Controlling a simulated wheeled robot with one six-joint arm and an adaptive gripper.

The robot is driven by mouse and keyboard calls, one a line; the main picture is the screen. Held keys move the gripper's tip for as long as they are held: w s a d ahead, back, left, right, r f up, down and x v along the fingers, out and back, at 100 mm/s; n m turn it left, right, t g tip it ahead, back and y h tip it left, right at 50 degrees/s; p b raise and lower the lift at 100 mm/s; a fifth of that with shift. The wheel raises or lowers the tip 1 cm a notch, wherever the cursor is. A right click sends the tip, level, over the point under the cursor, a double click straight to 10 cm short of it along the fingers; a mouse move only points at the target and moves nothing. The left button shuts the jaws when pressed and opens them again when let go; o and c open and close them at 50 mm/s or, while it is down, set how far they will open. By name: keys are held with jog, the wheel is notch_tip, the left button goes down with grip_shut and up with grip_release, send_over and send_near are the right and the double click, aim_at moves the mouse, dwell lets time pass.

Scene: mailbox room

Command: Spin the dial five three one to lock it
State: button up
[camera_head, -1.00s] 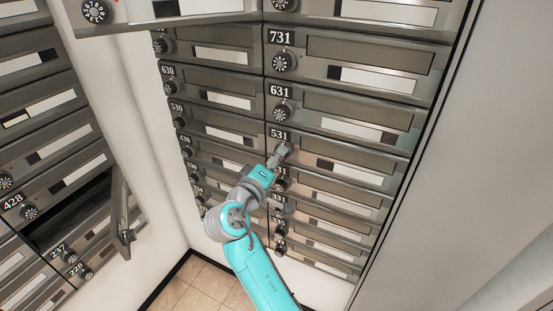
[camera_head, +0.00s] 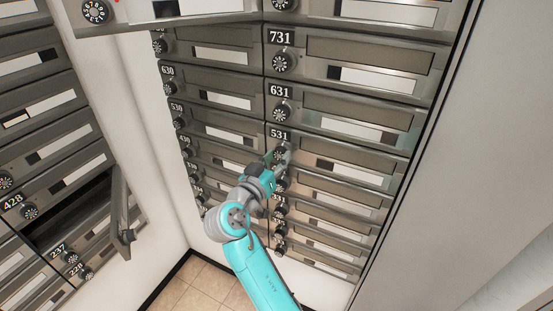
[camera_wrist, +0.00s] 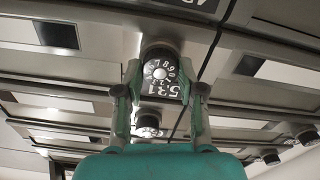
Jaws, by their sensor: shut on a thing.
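The mailbox door marked 531 (camera_head: 340,160) is closed in the head view, in the right-hand bank. Its number plate is at the upper left, with the round dial (camera_head: 279,151) just below it, partly hidden by my gripper (camera_head: 275,161). In the wrist view the picture is turned over. I cannot tell which numeral is at the mark.
Similar closed boxes with dials, such as 631 (camera_head: 340,116) and 731 (camera_head: 365,55), are above. At the left, an opened mailbox door (camera_head: 121,210) sticks out. A plain pale wall (camera_head: 480,170) is at the right. Tiled floor (camera_head: 200,285) shows below.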

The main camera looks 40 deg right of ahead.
jog(key=shift+f+m, duration=0.1)
jog(key=shift+m, duration=1.1)
jog(key=shift+m, duration=0.3)
jog(key=o, duration=1.1)
jog(key=shift+o, duration=0.2)
jog(key=v, duration=1.2)
